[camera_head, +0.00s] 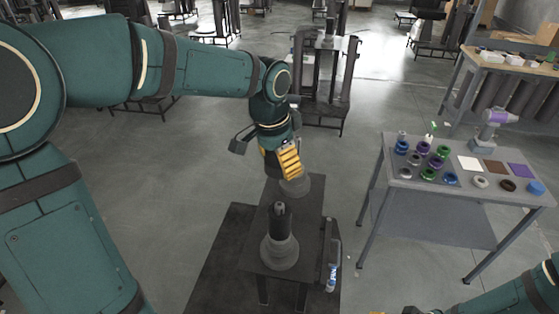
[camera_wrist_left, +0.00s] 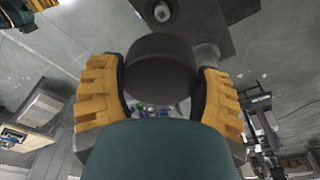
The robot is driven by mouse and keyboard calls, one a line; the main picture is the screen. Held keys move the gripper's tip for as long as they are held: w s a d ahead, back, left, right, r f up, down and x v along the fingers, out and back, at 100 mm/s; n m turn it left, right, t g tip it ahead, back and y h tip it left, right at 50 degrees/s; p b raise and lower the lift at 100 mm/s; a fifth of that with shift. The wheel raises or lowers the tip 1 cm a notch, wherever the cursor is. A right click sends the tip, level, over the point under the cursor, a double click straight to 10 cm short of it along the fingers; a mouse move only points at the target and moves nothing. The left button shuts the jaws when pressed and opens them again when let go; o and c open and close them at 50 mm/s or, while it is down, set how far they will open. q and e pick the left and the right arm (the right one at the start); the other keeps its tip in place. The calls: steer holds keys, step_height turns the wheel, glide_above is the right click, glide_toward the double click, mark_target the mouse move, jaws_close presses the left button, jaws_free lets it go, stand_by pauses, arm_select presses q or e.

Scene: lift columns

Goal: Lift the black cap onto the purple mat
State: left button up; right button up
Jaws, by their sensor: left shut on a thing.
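The black cap (camera_wrist_left: 160,68) is a dark round piece between the yellow fingers of my left gripper (camera_wrist_left: 160,90) in the left wrist view. The gripper is shut on the cap. The purple mat (camera_head: 520,171) lies bare on the grey table at the right, far from the gripper. My right arm enters at the bottom right; only a sliver of its gripper shows at the bottom edge, too little to tell its state.
The grey table (camera_head: 450,197) also bears a white mat (camera_head: 469,163), a brown mat (camera_head: 494,167), several coloured rings and a purple-and-white tool (camera_head: 497,124). A dark stand with a column (camera_head: 280,250) is below my left gripper. Open floor separates stand and table.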

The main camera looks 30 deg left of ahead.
arm_select(q)
steer(key=shift+r, duration=1.15)
